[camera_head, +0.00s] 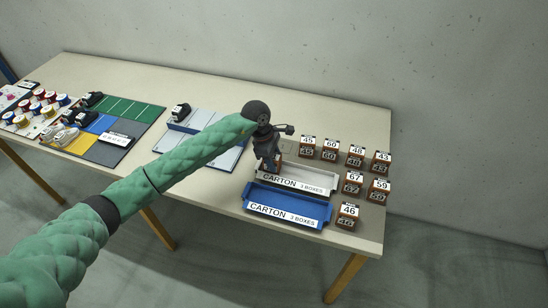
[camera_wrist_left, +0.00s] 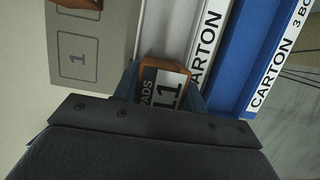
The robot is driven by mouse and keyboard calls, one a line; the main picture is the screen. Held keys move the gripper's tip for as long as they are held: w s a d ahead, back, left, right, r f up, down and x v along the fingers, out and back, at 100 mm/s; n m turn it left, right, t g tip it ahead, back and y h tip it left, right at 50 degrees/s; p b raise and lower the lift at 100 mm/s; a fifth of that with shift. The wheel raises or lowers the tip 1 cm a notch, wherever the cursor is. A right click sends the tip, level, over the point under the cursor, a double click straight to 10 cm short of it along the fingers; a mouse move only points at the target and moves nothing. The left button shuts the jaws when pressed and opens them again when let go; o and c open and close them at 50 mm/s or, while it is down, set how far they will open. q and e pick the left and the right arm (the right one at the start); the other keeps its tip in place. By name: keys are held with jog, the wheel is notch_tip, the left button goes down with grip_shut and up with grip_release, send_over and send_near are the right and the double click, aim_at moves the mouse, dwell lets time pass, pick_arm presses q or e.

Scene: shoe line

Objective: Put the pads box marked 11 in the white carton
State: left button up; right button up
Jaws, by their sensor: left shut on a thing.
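My left gripper (camera_head: 270,166) is at the left end of the white carton (camera_head: 312,176) in the head view. It is shut on a brown box with a white label reading PADS 11 (camera_wrist_left: 163,86), seen between the fingers in the left wrist view. The box overlaps the near end of the white carton (camera_wrist_left: 172,32) there. I cannot tell whether it hangs above the carton floor or touches it. In the head view the gripper mostly hides the box. The white carton's visible floor looks empty. My right gripper is not in view.
A blue carton (camera_head: 288,201) lies directly in front of the white one. Several numbered brown boxes, such as 46 (camera_head: 347,217) and 45 (camera_head: 307,147), stand to the right. A grey board with numbered squares (camera_wrist_left: 78,70) lies beside the white carton. Shoe parts and mats fill the table's left.

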pick_arm(q)
jog(key=shift+f, duration=0.1)
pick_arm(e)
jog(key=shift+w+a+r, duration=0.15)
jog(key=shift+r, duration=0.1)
pick_arm(q)
jog(key=o, duration=1)
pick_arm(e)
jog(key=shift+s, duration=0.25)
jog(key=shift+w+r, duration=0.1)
